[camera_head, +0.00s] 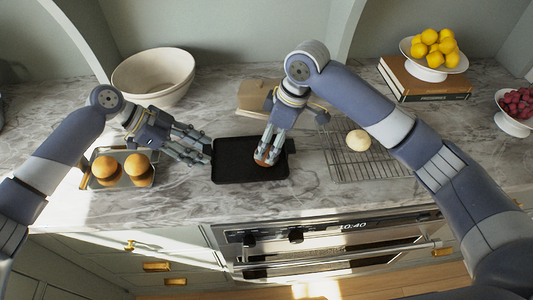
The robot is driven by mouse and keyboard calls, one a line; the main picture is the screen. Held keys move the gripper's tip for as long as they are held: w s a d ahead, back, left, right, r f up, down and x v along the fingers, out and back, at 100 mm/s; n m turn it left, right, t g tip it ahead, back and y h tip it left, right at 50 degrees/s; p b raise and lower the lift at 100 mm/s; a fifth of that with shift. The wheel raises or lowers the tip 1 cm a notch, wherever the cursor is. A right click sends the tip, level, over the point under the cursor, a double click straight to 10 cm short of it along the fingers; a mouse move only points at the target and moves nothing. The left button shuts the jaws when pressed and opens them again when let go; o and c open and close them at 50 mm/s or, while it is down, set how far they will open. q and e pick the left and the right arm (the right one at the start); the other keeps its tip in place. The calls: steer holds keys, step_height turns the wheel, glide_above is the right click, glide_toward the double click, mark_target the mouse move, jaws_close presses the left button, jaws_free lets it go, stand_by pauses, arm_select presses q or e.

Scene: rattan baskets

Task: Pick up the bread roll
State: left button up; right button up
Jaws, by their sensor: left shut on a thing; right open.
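A brown rounded item (266,159), seemingly a bread roll, is on the right part of a black tray (235,173). My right gripper (268,154) is open, with its fingers over and around this item, which they partly hide. My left gripper (205,151) is shut at the tray's left edge, seemingly on its handle; the contact is too small to see clearly. Two golden rolls (106,168) (138,167) sit in a small pan (120,184) at the left. A pale roll (358,140) lies on a wire rack (375,167) at the right.
A large cream bowl (153,80) stands at the back left. A beige block-like item (254,97) is behind my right gripper. Lemons in a white dish (432,72) stand on a book (425,88). The counter's front edge runs above an oven (330,245).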

mark_target(269, 150)
steer(key=x, duration=0.5)
steer(key=shift+w+d+f, duration=0.1)
steer(key=shift+d+f, duration=0.05)
steer(key=shift+f, duration=0.25)
steer(key=shift+c, duration=0.3)
steer(key=c, duration=0.9)
